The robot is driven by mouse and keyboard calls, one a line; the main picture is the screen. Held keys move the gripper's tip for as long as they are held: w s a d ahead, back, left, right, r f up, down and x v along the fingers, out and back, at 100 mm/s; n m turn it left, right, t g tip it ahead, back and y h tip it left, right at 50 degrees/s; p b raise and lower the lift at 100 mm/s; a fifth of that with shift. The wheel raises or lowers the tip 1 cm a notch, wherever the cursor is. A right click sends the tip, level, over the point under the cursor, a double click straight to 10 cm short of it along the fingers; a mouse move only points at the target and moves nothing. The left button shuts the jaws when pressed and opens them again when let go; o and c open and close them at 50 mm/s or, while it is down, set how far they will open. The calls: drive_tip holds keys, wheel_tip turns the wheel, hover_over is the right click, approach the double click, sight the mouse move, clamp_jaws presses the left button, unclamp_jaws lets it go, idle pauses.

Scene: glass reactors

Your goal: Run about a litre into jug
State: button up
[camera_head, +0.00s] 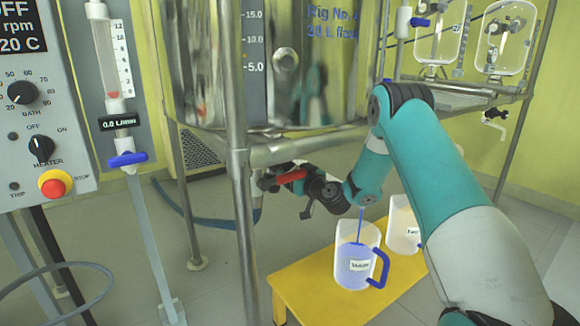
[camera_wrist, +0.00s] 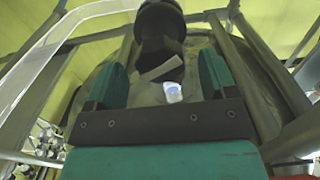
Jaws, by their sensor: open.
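A clear jug (camera_head: 355,272) with a blue handle and a white label stands upright on a yellow stool. A thin blue stream runs down into it from behind my arm, and blue liquid shows inside. A red lever (camera_head: 290,182) is under the reactor vessel, close to my gripper (camera_head: 312,190). In the wrist view my gripper (camera_wrist: 163,80) has its teal fingers apart. A dark fitting (camera_wrist: 160,35) shows beyond and between them; contact cannot be told. The stream's outlet is hidden.
A second jug (camera_head: 403,228) stands on the yellow stool (camera_head: 305,292), partly behind my arm. The steel frame (camera_head: 240,200) rises close to my gripper. A control panel (camera_head: 35,100) and a flow meter (camera_head: 112,75) reading 0.0 are at left. A blue hose (camera_head: 200,218) lies behind.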

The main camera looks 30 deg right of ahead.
drive_tip(key=shift+w, duration=1.35)
drive_tip(key=c, duration=0.9)
drive_tip(key=m+p, duration=0.1)
drive_tip(key=m, duration=0.3)
drive_tip(key=shift+a+m, duration=0.1)
drive_tip(key=shift+m, duration=0.3)
drive_tip(key=o, duration=0.9)
